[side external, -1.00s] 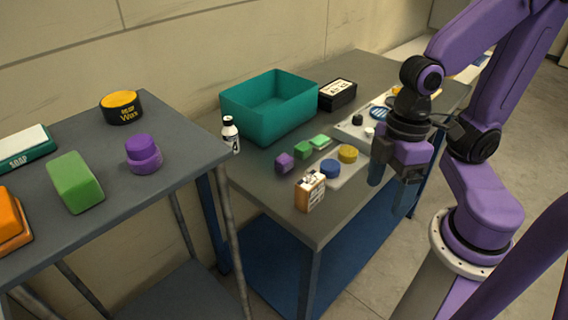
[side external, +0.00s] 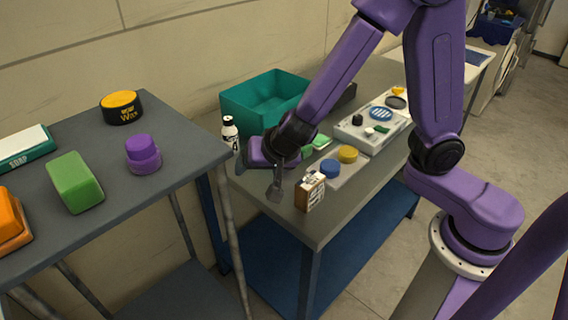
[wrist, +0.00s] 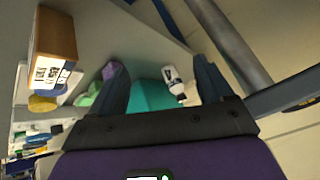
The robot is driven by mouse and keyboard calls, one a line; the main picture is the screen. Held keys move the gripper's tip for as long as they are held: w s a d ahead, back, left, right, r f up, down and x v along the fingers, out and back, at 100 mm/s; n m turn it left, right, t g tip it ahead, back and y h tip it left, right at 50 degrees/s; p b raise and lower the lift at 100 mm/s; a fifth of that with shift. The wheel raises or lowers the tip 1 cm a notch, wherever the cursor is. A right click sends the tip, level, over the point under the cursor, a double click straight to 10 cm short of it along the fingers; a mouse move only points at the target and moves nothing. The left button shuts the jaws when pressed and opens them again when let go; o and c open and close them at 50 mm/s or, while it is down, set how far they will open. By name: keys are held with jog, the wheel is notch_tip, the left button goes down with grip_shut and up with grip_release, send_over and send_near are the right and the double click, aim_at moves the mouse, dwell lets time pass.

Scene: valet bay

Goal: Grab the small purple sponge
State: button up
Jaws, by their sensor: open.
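My gripper (side external: 257,176) is open and empty above the near left part of the middle table. In the wrist view my gripper (wrist: 163,84) has its fingers apart, with the teal bin and the bottle seen between them; the sponge lies outside them. A larger purple stacked piece (side external: 143,154) stands on the left table.
A white bottle (side external: 230,132) and teal bin (side external: 242,104) stand close behind my gripper. An orange-and-white box (side external: 309,191) stands near the table's front edge. Blue (side external: 329,168) and yellow (side external: 348,154) round pieces lie right of it. A gap separates the two tables.

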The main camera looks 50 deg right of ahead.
jog(key=shift+w+d+f+m+g+h, duration=0.3)
jog(key=shift+w+d+f+m+h, duration=0.65)
jog(key=shift+d+h, duration=0.9)
jog(key=shift+w+d+f+m+g+h, duration=0.3)
jog(key=shift+w+d+f+m+h, duration=0.4)
jog(key=shift+d+f+m+h, duration=1.15)
jog(key=shift+w+d+f+m+g+h, duration=0.35)
jog(key=shift+w+d+h, duration=0.65)
jog(key=shift+h, duration=1.6)
notch_tip(320, 180, down, 2)
jog(key=shift+s+d+f, duration=0.1)
jog(key=shift+s+f, duration=0.05)
jog(key=shift+x, duration=1.05)
jog(key=shift+d+f+t, duration=0.25)
jog(key=shift+d+f, duration=0.1)
jog(key=shift+d, duration=0.05)
jog(key=c, duration=1.3)
